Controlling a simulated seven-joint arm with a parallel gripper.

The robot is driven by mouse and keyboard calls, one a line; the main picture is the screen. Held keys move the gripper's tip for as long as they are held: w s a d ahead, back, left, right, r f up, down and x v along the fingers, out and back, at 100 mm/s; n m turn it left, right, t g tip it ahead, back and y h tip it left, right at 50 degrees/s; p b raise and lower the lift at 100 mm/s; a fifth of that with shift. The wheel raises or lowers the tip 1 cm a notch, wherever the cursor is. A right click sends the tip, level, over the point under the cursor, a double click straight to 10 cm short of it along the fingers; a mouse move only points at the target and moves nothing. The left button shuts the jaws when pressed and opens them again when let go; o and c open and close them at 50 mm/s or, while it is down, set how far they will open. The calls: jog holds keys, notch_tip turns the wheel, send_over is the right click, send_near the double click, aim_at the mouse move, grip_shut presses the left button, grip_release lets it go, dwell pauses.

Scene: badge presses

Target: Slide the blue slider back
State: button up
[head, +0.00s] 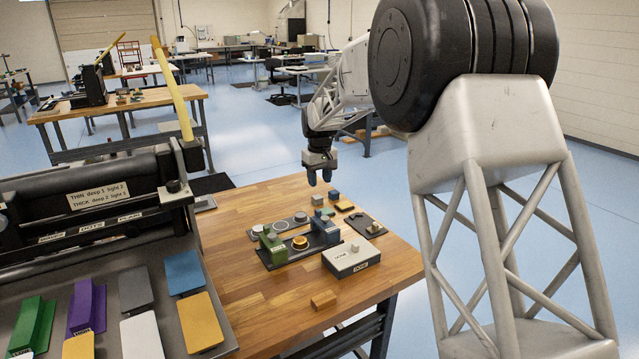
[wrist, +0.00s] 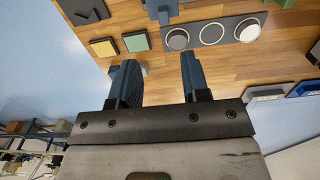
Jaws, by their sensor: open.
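A blue upright block, likely the blue slider (head: 325,227), stands on the right part of a dark base plate (head: 284,258) on the wooden table, to the right of a green block (head: 273,247). In the wrist view a blue-grey piece (wrist: 160,8) shows at the top edge, partly cut off; I cannot tell for sure that it is the same slider. My gripper (head: 320,178) hangs above the far part of the table, behind and above the blue slider and apart from it. In the wrist view its two dark blue fingers (wrist: 157,75) are spread and hold nothing.
A strip with round discs (head: 282,226) lies behind the blocks. Small blue and yellow blocks (head: 345,206) lie near below my gripper. A white labelled box (head: 351,258) stands in front right, and a wooden block (head: 323,300) near the front. A large press (head: 95,205) fills the left.

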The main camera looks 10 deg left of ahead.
jog(key=shift+r, duration=1.7)
jog(key=shift+r, duration=0.1)
jog(key=s+d+r+m+t, duration=0.15)
jog(key=s+d+r, duration=0.35)
jog(key=s+d, duration=0.8)
jog(key=s+d+r+m, duration=0.3)
jog(key=s+d+r, duration=0.2)
jog(key=s+d, duration=0.8)
jog(key=s+d+f+m, duration=0.1)
jog(key=s+d+f, duration=0.1)
jog(key=s+d, duration=0.3)
jog(key=s+d+f+m, duration=0.2)
jog(key=s+d, duration=0.3)
jog(key=s, duration=0.9)
jog(key=s+d+f+m+t, duration=0.1)
jog(key=s+d+f, duration=0.3)
jog(key=s, duration=0.6)
jog(key=shift+s+d+f+m, duration=0.2)
jog(key=shift+d+m, duration=0.15)
jog(key=shift+d, duration=0.6)
